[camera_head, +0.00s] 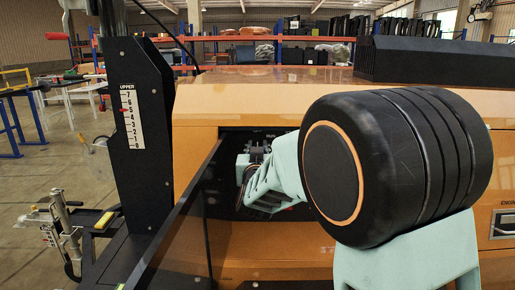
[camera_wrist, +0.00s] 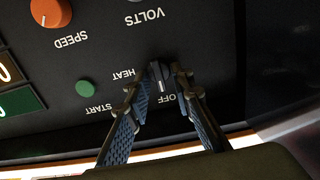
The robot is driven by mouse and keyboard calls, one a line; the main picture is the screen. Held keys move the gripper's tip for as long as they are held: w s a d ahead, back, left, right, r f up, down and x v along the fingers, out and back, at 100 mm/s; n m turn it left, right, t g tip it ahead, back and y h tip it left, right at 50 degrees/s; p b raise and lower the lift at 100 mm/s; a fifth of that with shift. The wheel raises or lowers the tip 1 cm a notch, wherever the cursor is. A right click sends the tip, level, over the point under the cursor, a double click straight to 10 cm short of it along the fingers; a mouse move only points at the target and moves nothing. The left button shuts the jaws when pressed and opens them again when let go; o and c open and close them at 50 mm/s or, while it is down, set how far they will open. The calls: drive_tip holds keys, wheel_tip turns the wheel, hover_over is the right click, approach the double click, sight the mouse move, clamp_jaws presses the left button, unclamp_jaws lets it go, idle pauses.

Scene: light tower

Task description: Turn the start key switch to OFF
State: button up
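In the wrist view the control panel appears upside down. The start key switch (camera_wrist: 157,78) is a small dark knob with a light edge, between the labels HEAT and OFF. Its raised bar runs nearly upright in the picture, its lower end near OFF. My gripper (camera_wrist: 160,80) has its two blue-padded fingers on either side of the switch, spread apart with a gap between them. Whether a fingertip touches the knob, I cannot tell. In the head view my gripper (camera_head: 252,160) reaches into the panel recess; my arm hides the switch there.
A green button (camera_wrist: 86,88) and an orange speed knob (camera_wrist: 50,11) are beside the switch on the panel. In the head view a dark open door (camera_head: 180,225) stands close left of my gripper. The orange housing (camera_head: 270,95) surrounds the recess.

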drive_tip(key=shift+s, duration=0.1)
drive_tip(key=s, duration=1.1)
drive_tip(key=shift+s, duration=0.4)
